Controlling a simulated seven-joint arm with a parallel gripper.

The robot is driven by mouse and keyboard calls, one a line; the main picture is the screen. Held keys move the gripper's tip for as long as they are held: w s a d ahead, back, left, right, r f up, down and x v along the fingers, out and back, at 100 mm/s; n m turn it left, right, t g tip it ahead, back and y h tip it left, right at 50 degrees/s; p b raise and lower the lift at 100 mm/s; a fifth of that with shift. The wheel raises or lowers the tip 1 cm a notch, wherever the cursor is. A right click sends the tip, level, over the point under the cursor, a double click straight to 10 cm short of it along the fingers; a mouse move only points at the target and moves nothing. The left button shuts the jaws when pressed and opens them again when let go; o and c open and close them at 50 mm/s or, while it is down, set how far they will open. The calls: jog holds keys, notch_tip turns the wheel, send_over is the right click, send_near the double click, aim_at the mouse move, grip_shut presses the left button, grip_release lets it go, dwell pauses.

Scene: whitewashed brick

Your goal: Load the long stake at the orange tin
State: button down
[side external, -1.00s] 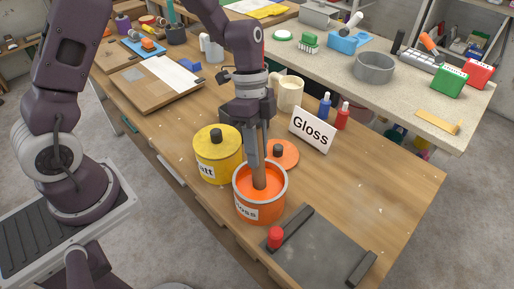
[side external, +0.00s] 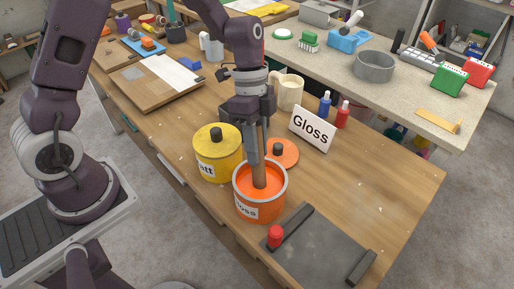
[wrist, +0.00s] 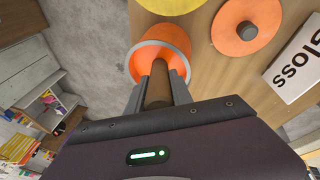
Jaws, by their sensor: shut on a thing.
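The orange tin (side external: 260,208) stands open near the front edge of the wooden bench, with orange paint inside and a label partly reading "loss". My gripper (side external: 258,157) is above it, shut on the brown wooden stake (side external: 260,177). The stake is near upright, and its lower end is inside the tin, hidden by the paint. In the wrist view the stake (wrist: 158,85) runs from between my fingers into the orange tin (wrist: 160,48). The orange lid (side external: 284,153) with a black knob lies on the bench behind the tin.
A yellow tin (side external: 217,155) with its lid on stands left of the orange tin. A "Gloss" sign (side external: 311,129) stands behind. A dark slab (side external: 320,250) with raised bars and a red piece (side external: 275,236) lies at the front. The bench's right part is clear.

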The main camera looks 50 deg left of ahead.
jog(key=shift+r, duration=3.25)
